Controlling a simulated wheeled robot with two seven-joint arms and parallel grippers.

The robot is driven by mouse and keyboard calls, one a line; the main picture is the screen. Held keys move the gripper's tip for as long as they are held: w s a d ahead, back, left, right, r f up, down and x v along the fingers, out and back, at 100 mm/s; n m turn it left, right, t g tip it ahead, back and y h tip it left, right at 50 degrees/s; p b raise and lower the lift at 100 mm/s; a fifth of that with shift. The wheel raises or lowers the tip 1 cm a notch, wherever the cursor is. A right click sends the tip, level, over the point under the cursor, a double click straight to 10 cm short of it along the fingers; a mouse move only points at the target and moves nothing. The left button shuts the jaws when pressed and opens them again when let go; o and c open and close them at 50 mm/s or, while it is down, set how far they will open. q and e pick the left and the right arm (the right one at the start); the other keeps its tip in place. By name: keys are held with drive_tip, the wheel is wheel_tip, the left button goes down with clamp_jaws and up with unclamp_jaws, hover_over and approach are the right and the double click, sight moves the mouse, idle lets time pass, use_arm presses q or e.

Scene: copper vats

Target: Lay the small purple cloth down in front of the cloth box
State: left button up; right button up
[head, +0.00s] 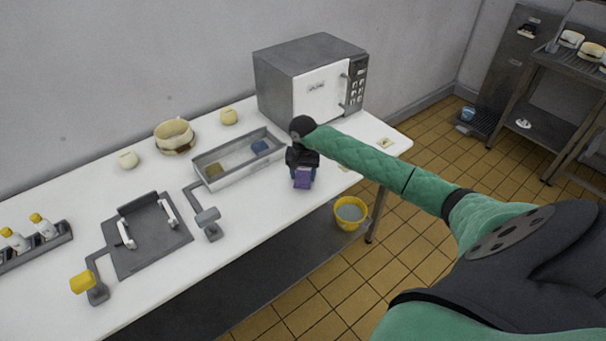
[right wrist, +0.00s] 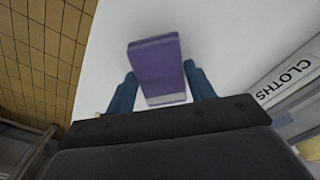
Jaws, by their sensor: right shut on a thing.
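The small purple cloth (head: 303,178) is a folded block between the fingers of my right gripper (head: 301,168). In the right wrist view the cloth (right wrist: 157,68) stands between the two blue fingers of my right gripper (right wrist: 161,92), which is shut on it. White tabletop shows around the cloth; whether it touches the table is unclear. The cloth box (head: 236,176) is a long, shallow grey tray just left of my gripper in the head view. Its "CLOTHS" label (right wrist: 286,80) shows at the right in the wrist view. My left gripper is not in view.
A blue cloth (head: 260,147) and a tan cloth (head: 215,170) lie in the box. A microwave (head: 300,75) stands behind. A grey paddle-like fixture (head: 208,220) stands left of my gripper. The table's front edge is close, with a yellow bucket (head: 350,213) below.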

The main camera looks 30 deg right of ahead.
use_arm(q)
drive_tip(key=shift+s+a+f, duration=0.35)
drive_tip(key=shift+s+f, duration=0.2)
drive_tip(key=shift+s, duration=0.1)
use_arm(e)
drive_tip(key=shift+f, duration=0.7)
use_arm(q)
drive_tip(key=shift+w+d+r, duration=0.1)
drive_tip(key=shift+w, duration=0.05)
use_arm(e)
drive_tip(key=shift+f, duration=0.15)
drive_tip(key=o, duration=0.9)
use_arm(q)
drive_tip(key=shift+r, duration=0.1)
use_arm(e)
drive_tip(key=shift+o, duration=0.2)
